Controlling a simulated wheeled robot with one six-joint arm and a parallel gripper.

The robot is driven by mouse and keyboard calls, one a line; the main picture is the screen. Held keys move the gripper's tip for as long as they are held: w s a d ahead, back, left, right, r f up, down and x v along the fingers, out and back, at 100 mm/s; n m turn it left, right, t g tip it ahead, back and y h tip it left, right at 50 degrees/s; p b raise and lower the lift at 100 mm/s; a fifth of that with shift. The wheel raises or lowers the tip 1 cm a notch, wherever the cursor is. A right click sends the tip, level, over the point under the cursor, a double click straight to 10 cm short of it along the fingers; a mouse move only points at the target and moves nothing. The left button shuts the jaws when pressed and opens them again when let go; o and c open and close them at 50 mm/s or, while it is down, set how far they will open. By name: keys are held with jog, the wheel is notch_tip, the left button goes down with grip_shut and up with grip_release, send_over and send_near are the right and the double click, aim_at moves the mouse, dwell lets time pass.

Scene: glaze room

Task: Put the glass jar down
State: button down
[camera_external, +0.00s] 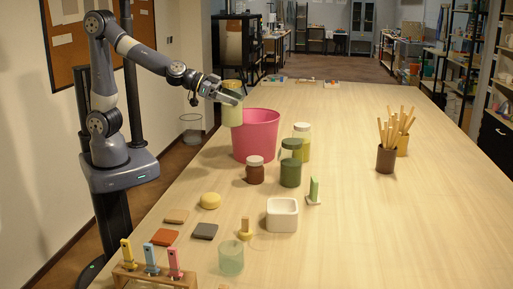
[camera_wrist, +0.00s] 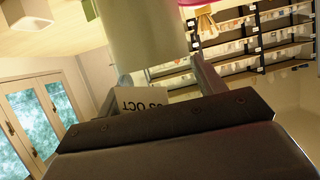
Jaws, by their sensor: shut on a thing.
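The glass jar (camera_external: 232,116) is pale yellow-green with a yellowish lid. My gripper (camera_external: 229,97) is shut on it and holds it upright, raised beside the left rim of a pink bucket (camera_external: 262,136). The jar overlaps the bucket's rim in the outside view; I cannot tell whether they touch. In the wrist view the jar (camera_wrist: 145,35) shows as a pale cylinder between the fingers, its far end cut off by the frame.
The long wooden table (camera_external: 350,220) has free room at right and centre. Near the bucket stand a green jar (camera_external: 291,174), a brown jar (camera_external: 255,174) and a yellow jar (camera_external: 305,150). A white square pot (camera_external: 282,222) is nearer. Brush pots (camera_external: 386,160) stand at right.

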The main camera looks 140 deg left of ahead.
aim_at(237, 89)
jog(key=shift+a+r+n+g+y+p, duration=0.45)
jog(key=shift+a+r+p, duration=0.2)
jog(key=shift+a+r, duration=0.45)
jog(key=s+a+n+g+y+p, duration=0.2)
jog(key=s+a+n+g+p, duration=0.15)
jog(key=s+a, duration=0.2)
notch_tip(237, 89, down, 10)
jog(key=b, duration=0.5)
jog(key=shift+a+b, duration=0.4)
jog(key=shift+f, duration=0.15)
jog(key=shift+f+b, duration=0.35)
jog(key=shift+f, duration=0.15)
